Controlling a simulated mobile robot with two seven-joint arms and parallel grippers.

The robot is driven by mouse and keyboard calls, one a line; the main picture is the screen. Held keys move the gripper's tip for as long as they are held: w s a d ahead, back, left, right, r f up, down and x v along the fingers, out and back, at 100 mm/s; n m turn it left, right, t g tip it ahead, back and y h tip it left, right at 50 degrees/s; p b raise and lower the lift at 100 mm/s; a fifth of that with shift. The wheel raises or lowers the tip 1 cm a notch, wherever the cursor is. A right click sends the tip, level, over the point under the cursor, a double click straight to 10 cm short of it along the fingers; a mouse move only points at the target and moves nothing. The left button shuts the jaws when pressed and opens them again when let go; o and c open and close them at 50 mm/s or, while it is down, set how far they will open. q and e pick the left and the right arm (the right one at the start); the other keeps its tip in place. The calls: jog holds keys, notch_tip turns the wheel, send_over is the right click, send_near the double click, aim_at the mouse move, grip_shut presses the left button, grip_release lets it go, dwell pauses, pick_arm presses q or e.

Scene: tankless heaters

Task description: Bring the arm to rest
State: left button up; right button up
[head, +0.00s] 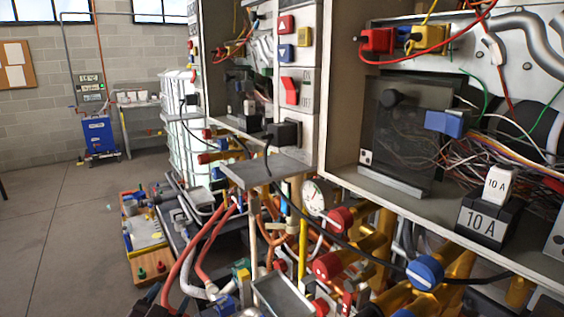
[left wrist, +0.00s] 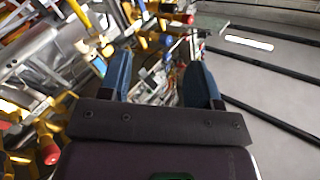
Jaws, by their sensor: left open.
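My left gripper (left wrist: 158,65) shows in the left wrist view, with two blue fingers standing apart on a dark body. No object lies between the fingers in its grip; blurred yellow and metal pipework shows behind them. In the head view I cannot clearly pick out the left gripper among the crowded pipes and hoses at the bottom. My right gripper does not show in either view.
An open heater cabinet (head: 333,110) with wiring fills the right. Pipes, a gauge (head: 314,197) and red-capped valves (head: 327,265) crowd below it. A blue machine (head: 100,136) stands by the far wall. The floor (head: 50,220) at left is clear.

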pick_arm(q)
jog(key=s+a+f+n+g+y, duration=0.1)
jog(key=s+a+f+n+g, duration=0.1)
jog(key=s+f, duration=0.9)
jog(key=s+a+f+n+g+y, duration=0.1)
jog(key=s+a+f+n+g, duration=0.1)
jog(key=s+f, duration=0.9)
jog(key=s+n+g, duration=0.1)
jog(key=s+g, duration=0.1)
jog(key=shift+s+a+f+g, duration=0.15)
jog(key=shift+s+f+g, duration=0.2)
jog(key=shift+s+g, duration=0.05)
